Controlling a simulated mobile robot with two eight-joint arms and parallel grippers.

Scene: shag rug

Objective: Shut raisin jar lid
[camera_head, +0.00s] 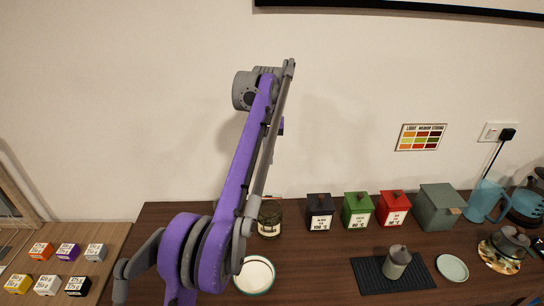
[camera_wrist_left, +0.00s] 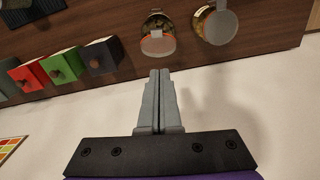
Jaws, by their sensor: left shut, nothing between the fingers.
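Two glass jars stand side by side in the left wrist view. The nearer to the canisters holds dark contents, has a small pale label and an orange-edged rim, and its round grey lid (camera_wrist_left: 158,46) appears tilted back; this jar (camera_head: 269,221) also shows beside my arm in the head view. The other jar (camera_wrist_left: 202,20) has yellowish contents and a grey disc lid (camera_wrist_left: 222,27); my arm hides it in the head view. I cannot read which holds raisins. My left gripper (camera_wrist_left: 160,74) is shut and empty, its tips apart from the jars. My right gripper is out of view.
Black (camera_head: 320,213), green (camera_head: 357,211) and red (camera_head: 393,209) canisters line the wall. A bowl (camera_head: 254,275) is in front of the jar. A small grey pot (camera_head: 397,262) stands on a black mat (camera_head: 368,276). The wall (camera_head: 180,90) is close behind.

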